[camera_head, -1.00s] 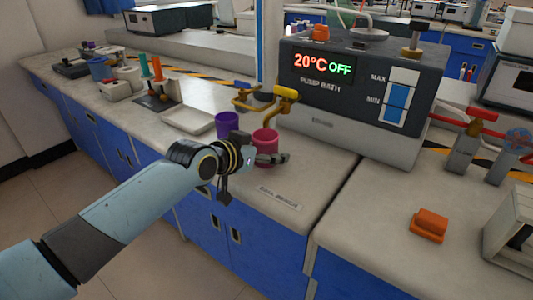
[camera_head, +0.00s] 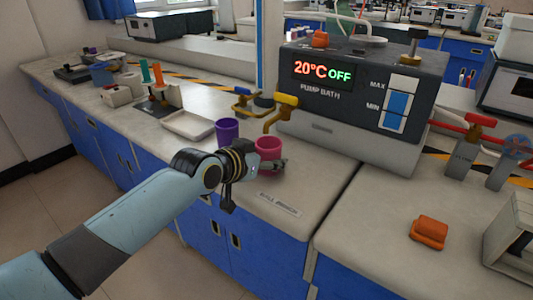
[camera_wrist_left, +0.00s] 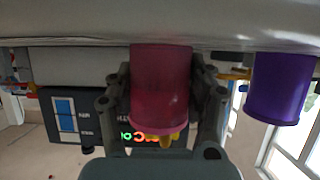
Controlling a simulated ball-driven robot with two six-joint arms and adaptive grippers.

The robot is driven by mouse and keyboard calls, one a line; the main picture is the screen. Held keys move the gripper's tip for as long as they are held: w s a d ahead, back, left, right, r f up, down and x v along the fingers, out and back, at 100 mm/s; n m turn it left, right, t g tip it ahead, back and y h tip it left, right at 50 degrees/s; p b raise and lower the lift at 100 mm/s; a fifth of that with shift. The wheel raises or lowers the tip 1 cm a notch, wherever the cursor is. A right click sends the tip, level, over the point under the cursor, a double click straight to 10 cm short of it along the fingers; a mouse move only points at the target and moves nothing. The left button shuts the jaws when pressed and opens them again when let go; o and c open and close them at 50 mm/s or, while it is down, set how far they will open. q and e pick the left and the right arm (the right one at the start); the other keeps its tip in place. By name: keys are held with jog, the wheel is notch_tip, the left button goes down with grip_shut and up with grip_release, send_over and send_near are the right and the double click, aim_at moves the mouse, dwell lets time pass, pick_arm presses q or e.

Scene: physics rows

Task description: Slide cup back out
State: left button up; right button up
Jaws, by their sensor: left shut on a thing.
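A pink-red cup (camera_head: 269,148) stands upright on the bench by the front of the pump bath, just in front of and below the yellow tap (camera_head: 272,113). My left gripper (camera_head: 264,168) is shut around its side. In the left wrist view, which shows the scene upside down, the pink cup (camera_wrist_left: 161,85) sits between the two fingers (camera_wrist_left: 162,98). A purple cup (camera_head: 228,131) stands to the left of the pink cup, apart from it, and shows in the wrist view (camera_wrist_left: 281,88). My right gripper is not in view.
The pump bath (camera_head: 335,130) reads 20°C OFF and stands behind the cups. A white tray (camera_head: 188,125) lies left of the purple cup. A label strip (camera_head: 279,204) lies near the bench's front edge. An orange block (camera_head: 429,232) sits on the right bench.

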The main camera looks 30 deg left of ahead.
aim_at(308, 189)
pick_arm(q)
jog(key=shift+s+d+p, duration=0.2)
jog(key=shift+d+p, duration=0.3)
jog(key=shift+d, duration=1.35)
jog(key=shift+s+d+p, duration=0.15)
jog(key=shift+d+p, duration=0.35)
jog(key=shift+d, duration=1.35)
jog(key=shift+s+d+p, duration=0.2)
jog(key=shift+d+p, duration=0.3)
jog(key=shift+d, duration=1.35)
jog(key=o, duration=0.9)
jog(key=shift+c, duration=0.2)
